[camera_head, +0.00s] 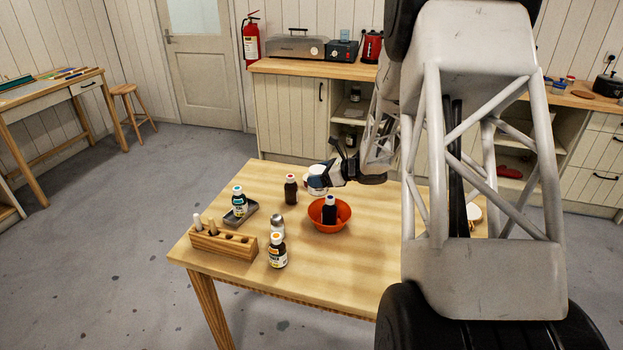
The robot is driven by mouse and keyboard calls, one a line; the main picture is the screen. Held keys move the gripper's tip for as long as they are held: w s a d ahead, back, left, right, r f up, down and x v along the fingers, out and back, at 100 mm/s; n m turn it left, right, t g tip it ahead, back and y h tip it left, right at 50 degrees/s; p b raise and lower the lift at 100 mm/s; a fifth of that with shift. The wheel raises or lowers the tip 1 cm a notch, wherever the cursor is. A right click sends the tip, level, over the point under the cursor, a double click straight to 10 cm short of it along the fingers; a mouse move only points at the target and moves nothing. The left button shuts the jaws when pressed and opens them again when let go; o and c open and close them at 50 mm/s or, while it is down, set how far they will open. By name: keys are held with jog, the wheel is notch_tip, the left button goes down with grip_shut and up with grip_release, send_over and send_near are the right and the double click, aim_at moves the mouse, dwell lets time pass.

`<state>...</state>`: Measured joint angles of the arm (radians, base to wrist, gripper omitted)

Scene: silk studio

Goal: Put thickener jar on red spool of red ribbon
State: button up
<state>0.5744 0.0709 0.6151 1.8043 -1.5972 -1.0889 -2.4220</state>
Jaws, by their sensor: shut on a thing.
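My gripper (327,174) is above the far part of the wooden table, beyond the orange bowl. It is shut on a small white jar (316,182) with a reddish top, which looks to be the thickener jar; its label is too small to read. The jar appears roughly upright. I cannot tell how far its base is above the table. I cannot make out a red spool of red ribbon. My arm hides the right part of the table.
An orange bowl (344,222) holds a dark bottle (330,210). A brown bottle (291,189) stands left of the jar. The front table is clear.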

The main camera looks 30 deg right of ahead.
jog(key=shift+w, duration=0.1)
jog(key=w+d, duration=0.2)
jog(key=w, duration=0.5)
jog(key=w+d+f, duration=0.1)
jog(key=w+d, duration=0.2)
jog(key=w, duration=0.5)
jog(key=shift+d+f, duration=0.2)
jog(key=shift+d, duration=0.1)
jog(key=shift+s, duration=0.1)
jog(key=shift+f, duration=1.8)
jog(key=shift+f, duration=0.15)
jog(key=o, duration=1)
jog(key=shift+o, duration=0.2)
jog(key=shift+r, duration=0.2)
